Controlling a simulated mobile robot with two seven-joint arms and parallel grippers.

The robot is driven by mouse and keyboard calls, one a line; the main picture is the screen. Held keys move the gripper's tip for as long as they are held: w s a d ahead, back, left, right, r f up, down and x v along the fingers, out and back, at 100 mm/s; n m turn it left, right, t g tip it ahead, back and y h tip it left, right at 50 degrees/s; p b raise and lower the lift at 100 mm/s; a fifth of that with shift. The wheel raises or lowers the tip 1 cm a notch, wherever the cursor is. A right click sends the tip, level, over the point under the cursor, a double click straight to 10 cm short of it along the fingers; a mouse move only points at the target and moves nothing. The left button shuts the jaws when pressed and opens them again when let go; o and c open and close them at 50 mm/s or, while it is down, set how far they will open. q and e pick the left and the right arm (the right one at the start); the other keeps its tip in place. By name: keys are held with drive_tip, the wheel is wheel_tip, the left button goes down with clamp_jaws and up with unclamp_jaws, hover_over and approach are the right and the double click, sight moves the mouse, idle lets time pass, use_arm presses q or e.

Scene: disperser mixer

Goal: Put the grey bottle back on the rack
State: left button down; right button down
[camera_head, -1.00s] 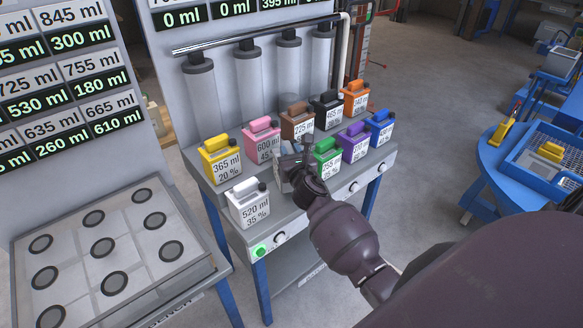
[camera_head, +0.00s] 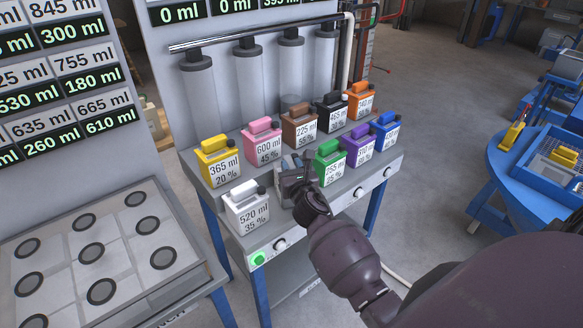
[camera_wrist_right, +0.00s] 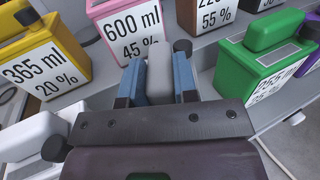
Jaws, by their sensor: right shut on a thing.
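My right gripper (camera_head: 293,170) is shut on the handle of the grey bottle (camera_head: 285,190). The wrist view shows the grey handle (camera_wrist_right: 159,78) between the two blue fingers (camera_wrist_right: 157,88). The bottle is in the front row of the rack (camera_head: 222,190), between the white bottle (camera_head: 246,208) and the green bottle (camera_head: 328,166). My gripper and wrist hide most of its body, so I cannot tell whether its base touches the rack. My left gripper is not in view.
Yellow (camera_head: 218,163), pink (camera_head: 263,145), brown (camera_head: 299,126), black (camera_head: 332,114) and orange (camera_head: 361,101) bottles stand in the back row. Purple (camera_head: 358,148) and blue (camera_head: 385,133) bottles stand right of the green one. Clear tubes (camera_head: 246,90) rise behind.

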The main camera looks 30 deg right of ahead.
drive_tip(key=c, duration=0.9)
unclamp_jaws()
drive_tip(key=shift+f, duration=0.1)
drive_tip(key=shift+r, duration=0.2)
drive_tip(key=v, duration=1.2)
drive_tip(key=s+a+f+m+g+y, duration=0.1)
drive_tip(key=s+f+m, duration=0.4)
drive_tip(key=m, duration=0.5)
drive_tip(key=s+a+f+m+g+y, duration=0.2)
drive_tip(key=s+f+m, duration=0.3)
drive_tip(key=m, duration=0.6)
drive_tip(key=s+a+f+m+g+y, duration=0.2)
drive_tip(key=s+f+m, duration=0.3)
drive_tip(key=s+m, duration=0.3)
drive_tip(key=shift+s+a+f+m+g, duration=0.1)
drive_tip(key=shift+s+a+m+g, duration=0.15)
drive_tip(key=shift+m, duration=0.35)
drive_tip(key=shift+s+a+m+g, duration=0.15)
drive_tip(key=shift+a+m, duration=0.2)
drive_tip(key=shift+m, duration=0.25)
